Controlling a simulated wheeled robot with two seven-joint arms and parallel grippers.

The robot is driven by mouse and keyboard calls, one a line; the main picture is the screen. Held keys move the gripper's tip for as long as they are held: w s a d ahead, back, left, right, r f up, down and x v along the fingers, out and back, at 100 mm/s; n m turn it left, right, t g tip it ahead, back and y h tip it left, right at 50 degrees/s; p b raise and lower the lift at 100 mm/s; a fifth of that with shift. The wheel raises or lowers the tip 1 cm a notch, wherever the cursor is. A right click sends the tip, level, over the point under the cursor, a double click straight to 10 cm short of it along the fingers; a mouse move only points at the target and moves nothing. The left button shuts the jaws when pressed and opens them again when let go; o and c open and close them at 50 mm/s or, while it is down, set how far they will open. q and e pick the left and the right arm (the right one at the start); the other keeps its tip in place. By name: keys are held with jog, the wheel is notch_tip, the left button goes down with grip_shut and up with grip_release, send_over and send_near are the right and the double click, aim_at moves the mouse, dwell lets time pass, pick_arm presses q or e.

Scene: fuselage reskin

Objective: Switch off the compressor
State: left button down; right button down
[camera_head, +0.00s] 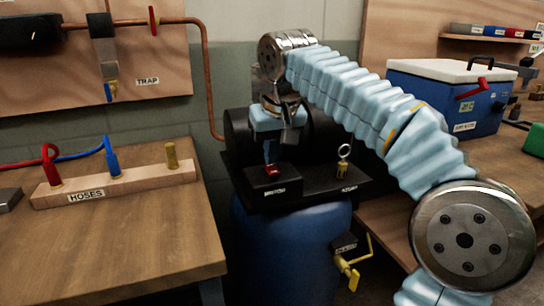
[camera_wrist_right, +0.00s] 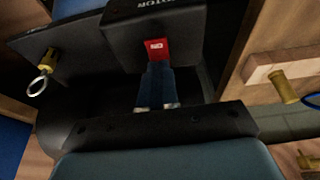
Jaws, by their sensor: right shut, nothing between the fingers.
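The compressor is a blue tank (camera_head: 290,255) with a black motor (camera_head: 236,132) on top. A black box (camera_head: 286,188) labelled MOTOR sits on its top plate and carries a small red switch (camera_wrist_right: 158,47) with white lettering that I cannot read surely. My right gripper (camera_head: 271,158) points down over this box, and its fingers hide part of the switch in the head view. In the right wrist view the shut, empty fingers (camera_wrist_right: 157,82) end right at the switch's edge; I cannot tell whether they touch it. My left gripper is not in view.
A ring-topped brass valve (camera_head: 343,165) stands right of the box, and a yellow drain handle (camera_head: 349,270) sticks out below. A hose rack (camera_head: 120,184) lies on the left bench. A copper pipe (camera_head: 206,85) runs down the wall. A blue cooler-like box (camera_head: 445,105) stands right.

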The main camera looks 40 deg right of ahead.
jog(key=shift+f, duration=0.25)
